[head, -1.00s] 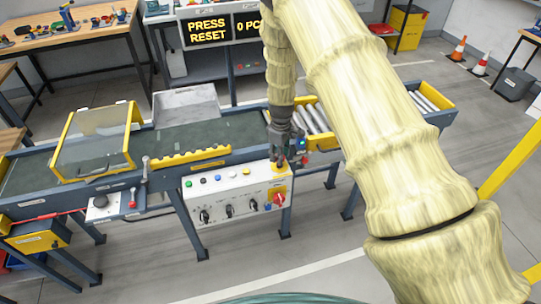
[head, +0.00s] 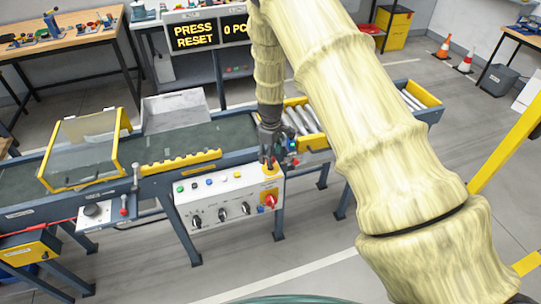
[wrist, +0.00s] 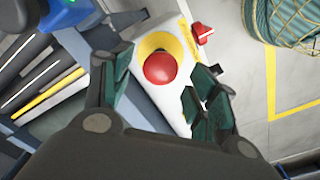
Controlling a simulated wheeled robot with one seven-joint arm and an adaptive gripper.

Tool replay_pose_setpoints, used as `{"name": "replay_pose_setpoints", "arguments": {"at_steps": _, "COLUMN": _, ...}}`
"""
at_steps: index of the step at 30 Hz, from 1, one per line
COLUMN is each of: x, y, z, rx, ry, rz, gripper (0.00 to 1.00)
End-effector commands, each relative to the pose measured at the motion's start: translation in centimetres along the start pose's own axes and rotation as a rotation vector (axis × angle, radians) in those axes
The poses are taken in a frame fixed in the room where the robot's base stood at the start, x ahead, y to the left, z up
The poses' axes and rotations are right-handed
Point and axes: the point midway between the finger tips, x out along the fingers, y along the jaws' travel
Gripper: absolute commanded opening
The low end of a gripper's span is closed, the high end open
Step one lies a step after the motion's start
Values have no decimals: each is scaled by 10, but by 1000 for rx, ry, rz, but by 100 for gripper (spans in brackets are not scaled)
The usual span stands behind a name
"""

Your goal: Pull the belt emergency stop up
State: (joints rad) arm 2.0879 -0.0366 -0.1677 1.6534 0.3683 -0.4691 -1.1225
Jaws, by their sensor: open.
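The belt emergency stop is a round red mushroom button (wrist: 160,67) on a yellow base (wrist: 150,44). In the wrist view it lies between the two fingers of my gripper, which are open and stand apart on either side of it. In the head view my gripper (head: 268,158) points down at the top right corner of the white control box (head: 228,200), and it largely hides the button there. I cannot tell whether the fingertips touch the button or its base.
A red rotary switch (head: 270,201) sits on the box front below the gripper, with several black knobs and small buttons to its left. The belt (head: 190,143) with a clear-topped yellow guard (head: 84,148) runs behind. Rollers (head: 303,119) lie close beyond the gripper.

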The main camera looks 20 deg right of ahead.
Motion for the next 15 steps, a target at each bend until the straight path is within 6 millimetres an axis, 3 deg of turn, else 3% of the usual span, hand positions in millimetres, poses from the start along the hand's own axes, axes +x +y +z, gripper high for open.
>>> {"name": "replay_pose_setpoints", "arguments": {"at_steps": 15, "x": -84, "y": 1, "z": 0, "rx": 0, "ry": 2, "rz": 2, "gripper": 59}}
